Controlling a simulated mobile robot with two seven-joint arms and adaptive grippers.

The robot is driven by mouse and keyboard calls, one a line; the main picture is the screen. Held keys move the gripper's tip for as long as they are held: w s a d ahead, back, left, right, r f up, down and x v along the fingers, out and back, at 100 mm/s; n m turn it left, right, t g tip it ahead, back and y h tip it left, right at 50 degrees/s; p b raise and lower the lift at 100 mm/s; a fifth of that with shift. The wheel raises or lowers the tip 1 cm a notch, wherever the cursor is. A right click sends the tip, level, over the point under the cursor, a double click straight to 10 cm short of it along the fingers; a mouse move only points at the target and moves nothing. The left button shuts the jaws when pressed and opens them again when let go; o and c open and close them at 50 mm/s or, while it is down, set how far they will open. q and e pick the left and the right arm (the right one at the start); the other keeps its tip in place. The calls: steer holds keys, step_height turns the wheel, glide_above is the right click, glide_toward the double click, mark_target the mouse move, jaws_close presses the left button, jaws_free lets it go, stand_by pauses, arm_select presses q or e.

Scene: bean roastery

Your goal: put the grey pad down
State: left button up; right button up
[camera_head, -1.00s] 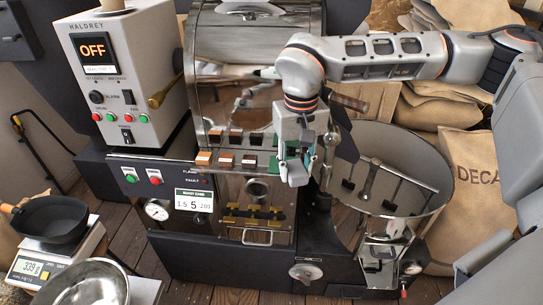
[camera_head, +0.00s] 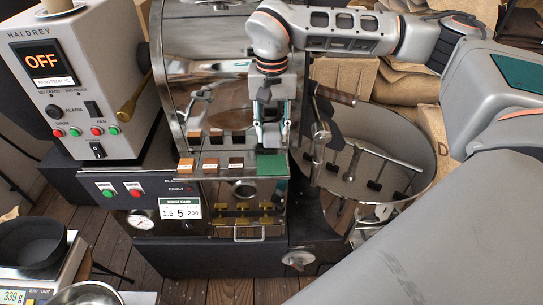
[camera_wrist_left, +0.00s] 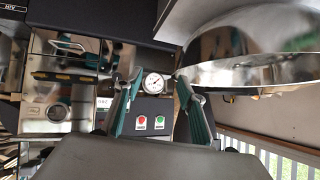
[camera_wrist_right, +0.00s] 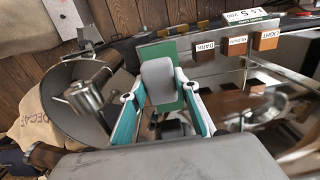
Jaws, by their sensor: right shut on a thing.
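The grey pad (camera_wrist_right: 160,82) is a small rounded plate between the fingers of my right gripper (camera_wrist_right: 166,112). My right gripper (camera_head: 271,132) is shut on it, above the roaster's front ledge. In the head view the pad (camera_head: 271,138) shows small between the fingertips, just beyond a green square (camera_head: 272,165) on the ledge.
Several brown sample blocks (camera_head: 210,164) sit in a row left of the green square. A round cooling tray (camera_head: 425,160) with stirring arms stands right of the ledge. The control box (camera_head: 75,85) is at the left, above a scale (camera_head: 20,272) with a black pan.

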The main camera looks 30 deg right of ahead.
mark_target(272, 165)
step_height(272, 165, down, 9)
steer(key=shift+f, duration=0.1)
stand_by(0.4)
steer(key=shift+f, duration=0.15)
steer(key=o, duration=1)
